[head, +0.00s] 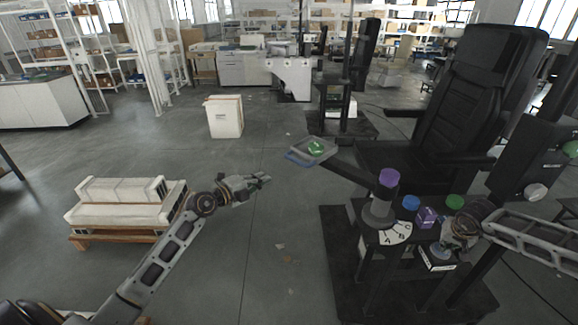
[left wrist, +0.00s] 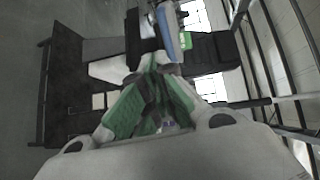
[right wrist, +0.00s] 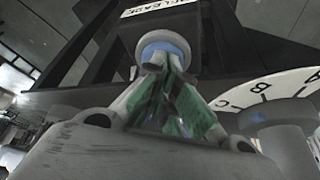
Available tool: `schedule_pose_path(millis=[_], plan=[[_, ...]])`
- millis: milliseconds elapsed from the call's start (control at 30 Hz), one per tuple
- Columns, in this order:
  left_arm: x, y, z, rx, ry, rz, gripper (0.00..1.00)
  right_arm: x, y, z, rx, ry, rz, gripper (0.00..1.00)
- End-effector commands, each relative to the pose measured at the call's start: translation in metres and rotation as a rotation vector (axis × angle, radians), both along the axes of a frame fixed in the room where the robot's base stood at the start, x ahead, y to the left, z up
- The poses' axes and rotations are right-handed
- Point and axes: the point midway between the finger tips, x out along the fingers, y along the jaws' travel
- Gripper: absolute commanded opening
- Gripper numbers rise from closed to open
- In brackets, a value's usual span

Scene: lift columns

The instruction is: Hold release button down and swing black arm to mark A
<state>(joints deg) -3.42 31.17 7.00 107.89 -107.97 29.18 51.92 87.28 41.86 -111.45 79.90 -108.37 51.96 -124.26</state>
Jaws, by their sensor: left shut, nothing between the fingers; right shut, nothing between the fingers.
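The black arm (head: 352,165) reaches from a grey post with a purple cap (head: 389,178) out to the left. At its end is a grey, blue-edged tray (head: 296,158) with a green item (head: 316,147). The white dial (head: 396,236) at the post's foot shows A and B; the right wrist view shows A, B and C on the dial (right wrist: 278,92). The blue release button (right wrist: 163,46) is at my right gripper (right wrist: 160,60), whose shut fingertips appear to touch it. My left gripper (head: 266,178) is shut and empty, left of and below the tray.
Blue (head: 411,202) and green (head: 454,201) knobs and a purple block (head: 427,217) stand near the post. A black chair (head: 480,100) is behind. A pallet of white blocks (head: 125,205) lies left. The floor between pallet and platform is mostly clear.

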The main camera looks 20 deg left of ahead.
Motion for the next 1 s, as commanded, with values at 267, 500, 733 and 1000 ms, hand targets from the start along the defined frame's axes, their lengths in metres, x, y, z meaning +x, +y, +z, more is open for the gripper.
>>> schedule_pose_path(millis=[267, 500, 733, 1000], plan=[[0.015, -0.006, -0.001, -0.002, -0.001, 0.000, 0.00, -0.001, 0.000, -0.002, -0.001, 0.003, 0.000, 0.00], [0.032, -0.012, -0.004, -0.001, -0.001, 0.000, 0.00, -0.001, 0.000, -0.002, -0.001, 0.003, 0.001, 0.00], [0.047, -0.019, -0.007, -0.001, 0.000, 0.000, 0.00, -0.001, 0.000, -0.002, -0.001, 0.003, 0.001, 0.00], [0.066, -0.027, -0.009, 0.000, 0.000, -0.001, 0.00, -0.001, 0.000, -0.002, -0.001, 0.003, 0.000, 0.00]])
